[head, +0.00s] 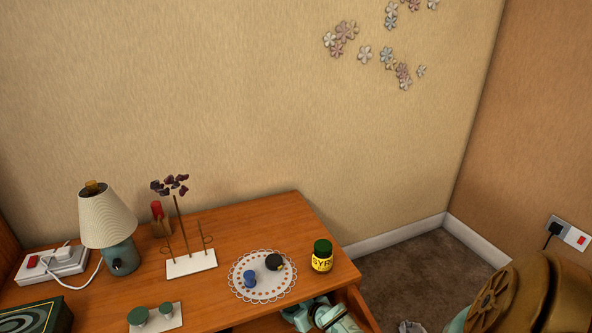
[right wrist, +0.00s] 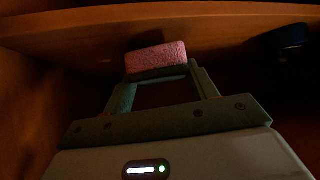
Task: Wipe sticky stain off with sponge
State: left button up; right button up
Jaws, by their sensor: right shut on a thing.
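A pink sponge (right wrist: 158,56) shows in the right wrist view, held between the fingertips of my right gripper (right wrist: 162,74). The gripper is shut on it, inside a dark wooden space below a board. In the head view my right gripper (head: 312,312) is at the table's front right, partly hidden by the wood, and the sponge cannot be seen there. I cannot make out a sticky stain in either view. My left gripper is not in view.
On the wooden table (head: 205,290) are a syrup jar (head: 322,257), a lace doily (head: 238,284) with a blue piece and a black piece, a lamp (head: 106,218), a flower stand (head: 192,265) and green-topped items (head: 139,316). A dark object (right wrist: 288,40) is at the right wrist view's right.

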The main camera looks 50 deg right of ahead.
pick_arm(q)
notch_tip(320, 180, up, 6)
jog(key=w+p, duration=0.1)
jog(key=p, duration=0.3)
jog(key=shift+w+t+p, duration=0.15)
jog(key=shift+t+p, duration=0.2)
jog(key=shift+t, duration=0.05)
pick_arm(e)
jog(key=s+a, duration=0.4)
jog(key=s, duration=0.3)
jog(key=s+a, duration=0.4)
jog(key=s, duration=0.3)
jog(key=shift+s, duration=0.15)
